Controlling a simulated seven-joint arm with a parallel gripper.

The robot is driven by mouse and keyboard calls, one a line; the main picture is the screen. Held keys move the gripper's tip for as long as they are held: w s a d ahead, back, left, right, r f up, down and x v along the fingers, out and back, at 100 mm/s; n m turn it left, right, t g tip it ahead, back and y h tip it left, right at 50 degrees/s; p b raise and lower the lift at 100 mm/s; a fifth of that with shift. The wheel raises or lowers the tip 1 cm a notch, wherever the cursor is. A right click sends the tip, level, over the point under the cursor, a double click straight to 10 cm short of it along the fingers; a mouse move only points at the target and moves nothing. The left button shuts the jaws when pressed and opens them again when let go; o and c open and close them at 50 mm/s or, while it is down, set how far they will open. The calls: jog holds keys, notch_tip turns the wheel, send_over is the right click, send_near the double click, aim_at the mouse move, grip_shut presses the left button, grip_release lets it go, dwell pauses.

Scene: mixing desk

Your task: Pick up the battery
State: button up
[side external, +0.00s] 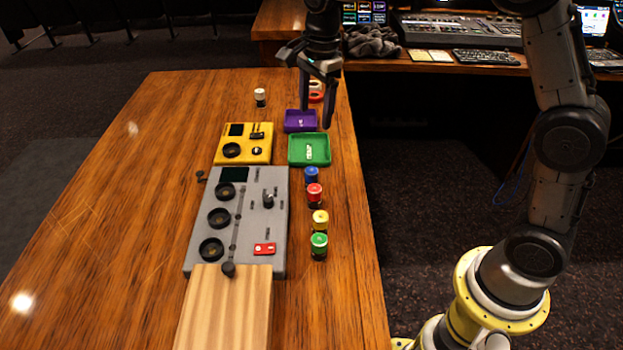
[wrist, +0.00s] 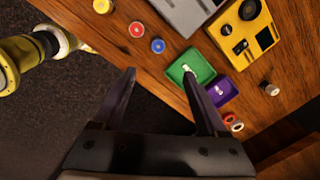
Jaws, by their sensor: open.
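Several short cylinders with dark bodies and coloured caps stand on the desk; I cannot tell for sure which is the battery. One white-capped cylinder (side external: 260,97) stands alone at the far end; it also shows in the wrist view (wrist: 269,88). The others are blue (side external: 312,175), red (side external: 314,194), yellow (side external: 320,221) and green (side external: 319,245), in a row along the right edge. My gripper (side external: 316,116) is open and empty, pointing down above the far right edge near the trays. In the wrist view its fingers (wrist: 160,73) are apart, with nothing between them.
A green tray (side external: 296,160) and a purple tray (side external: 290,127), each with a small white mark or item inside, lie near my gripper. A yellow device (side external: 226,158), a grey panel (side external: 230,262) and a wooden board (side external: 225,310) lie left. Ring-shaped items (wrist: 237,127) lie beyond.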

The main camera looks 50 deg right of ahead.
jog(key=g, duration=0.1)
send_over(311, 170)
jog(key=f, duration=1.2)
jog(key=shift+s+a+f, duration=0.1)
jog(key=shift+s+f, duration=0.15)
jog(key=shift+s, duration=0.05)
jog(key=shift+w+d+f, duration=0.1)
jog(key=shift+w+f, duration=0.05)
jog(key=shift+f, duration=1.25)
jog(key=shift+w+d+f, duration=0.1)
jog(key=shift+w+f, duration=0.05)
jog(key=shift+f, duration=1.25)
jog(key=shift+r, duration=0.1)
grip_shut()
